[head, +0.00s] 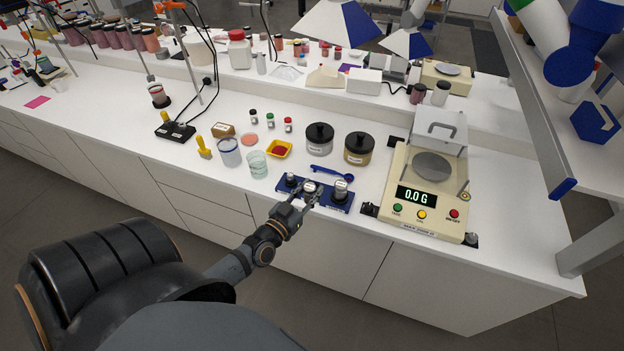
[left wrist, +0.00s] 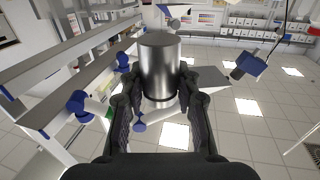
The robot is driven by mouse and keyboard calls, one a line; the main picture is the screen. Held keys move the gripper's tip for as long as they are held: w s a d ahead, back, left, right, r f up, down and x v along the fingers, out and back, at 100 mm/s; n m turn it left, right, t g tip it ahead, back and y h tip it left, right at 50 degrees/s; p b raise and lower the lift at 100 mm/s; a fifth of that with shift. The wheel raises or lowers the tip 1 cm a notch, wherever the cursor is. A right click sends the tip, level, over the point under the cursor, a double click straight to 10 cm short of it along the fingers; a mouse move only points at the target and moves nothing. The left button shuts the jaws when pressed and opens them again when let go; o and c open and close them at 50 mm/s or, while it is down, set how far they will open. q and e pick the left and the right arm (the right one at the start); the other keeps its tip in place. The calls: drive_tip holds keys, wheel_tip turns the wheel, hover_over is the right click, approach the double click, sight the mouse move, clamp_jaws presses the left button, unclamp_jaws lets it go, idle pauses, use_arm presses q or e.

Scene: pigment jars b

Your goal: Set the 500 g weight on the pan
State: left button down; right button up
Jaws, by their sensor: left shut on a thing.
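A blue weight block (head: 325,204) stands near the counter's front edge with metal weights on it. My left gripper (head: 307,195) is at the block, its fingers shut around the middle weight (head: 310,186). In the left wrist view a shiny metal cylinder (left wrist: 160,68) sits upright between the two fingers (left wrist: 160,105). A larger weight (head: 341,187) stands to the right and a smaller one (head: 291,178) to the left. I cannot read their markings. The balance's round grey pan (head: 433,166) is empty, and its display (head: 416,196) reads 0.0 G. My right gripper is not in view.
A blue spoon (head: 332,172) lies behind the block.

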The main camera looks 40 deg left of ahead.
use_arm(q)
drive_tip(key=shift+d+f+b, duration=0.2)
drive_tip(key=shift+f+b, duration=0.05)
drive_tip(key=shift+b, duration=0.1)
drive_tip(key=w+d+f+b, duration=0.1)
drive_tip(key=d+f+b, duration=0.8)
drive_tip(key=d+b, duration=0.2)
drive_tip(key=shift+d, duration=0.25)
drive_tip(key=shift+w, duration=0.1)
